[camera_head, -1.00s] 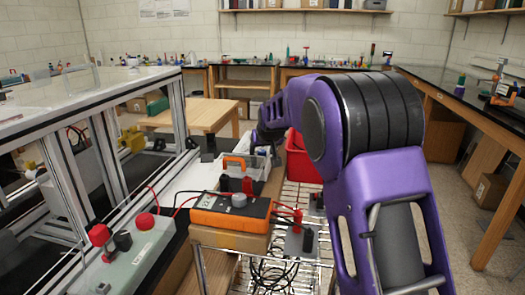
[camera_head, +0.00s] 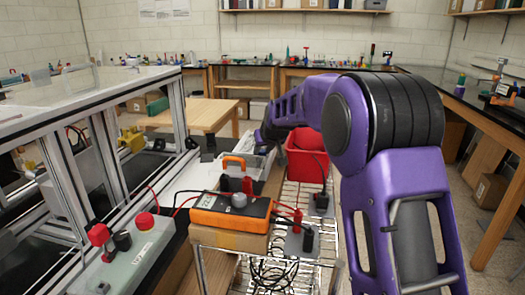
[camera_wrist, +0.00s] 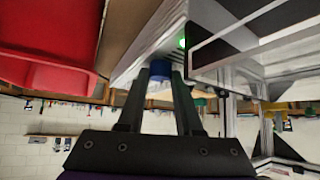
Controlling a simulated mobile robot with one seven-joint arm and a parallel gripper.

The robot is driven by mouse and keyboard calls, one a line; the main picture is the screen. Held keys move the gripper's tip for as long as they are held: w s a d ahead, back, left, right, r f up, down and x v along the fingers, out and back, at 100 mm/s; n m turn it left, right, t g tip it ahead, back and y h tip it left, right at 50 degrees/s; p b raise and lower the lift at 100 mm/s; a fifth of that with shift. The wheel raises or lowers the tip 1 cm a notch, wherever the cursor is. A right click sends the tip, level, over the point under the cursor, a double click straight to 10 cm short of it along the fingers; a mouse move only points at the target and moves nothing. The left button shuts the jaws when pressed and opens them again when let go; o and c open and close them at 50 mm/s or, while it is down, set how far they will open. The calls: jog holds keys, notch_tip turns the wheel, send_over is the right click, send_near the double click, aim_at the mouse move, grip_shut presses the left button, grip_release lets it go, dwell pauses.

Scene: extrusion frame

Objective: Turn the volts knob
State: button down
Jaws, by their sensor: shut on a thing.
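A blue knob (camera_wrist: 160,70) sits on the face of a white box (camera_wrist: 150,45) with a lit green lamp (camera_wrist: 182,43) in the wrist view. My gripper (camera_wrist: 159,78) is shut on this blue knob, with one dark finger on each side of it. The finger pads hide the knob's sides, and I can read no volts label. In the head view my purple arm (camera_head: 300,105) reaches away from me, and its far end is near the white boxes beyond the orange meter. The fingers and the knob cannot be made out there.
An orange meter (camera_head: 232,209) with a grey dial and leads stands in front. A red bin (camera_head: 306,160) is beside the arm, above a wire rack (camera_head: 300,192). An aluminium frame (camera_head: 185,110) stands at the left. A grey box with a red button (camera_head: 145,221) is at lower left.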

jog(key=n+y, duration=0.1)
jog(key=n+g+y, duration=0.1)
jog(key=n, duration=0.1)
jog(key=shift+w+d+y, duration=0.15)
jog(key=shift+d+y, duration=0.15)
jog(key=n+g+y, duration=0.1)
jog(key=n, duration=0.2)
jog(key=shift+w+r+y+p, duration=0.1)
jog(key=shift+r+y+p, duration=0.05)
jog(key=shift+y+p, duration=0.2)
jog(key=n+g+y+p, duration=0.1)
jog(key=n+g+p, duration=0.1)
jog(key=shift+d+r+n, duration=0.1)
jog(key=shift+n, duration=0.2)
jog(key=shift+w+n+g+y+p, duration=0.15)
jog(key=shift+n+g+y+p, duration=0.2)
jog(key=shift+n+g+p, duration=0.6)
jog(key=shift+f+n+p, duration=0.2)
jog(key=shift+n+p, duration=0.05)
jog(key=shift+p, duration=0.15)
jog(key=c, duration=0.6)
grip_release()
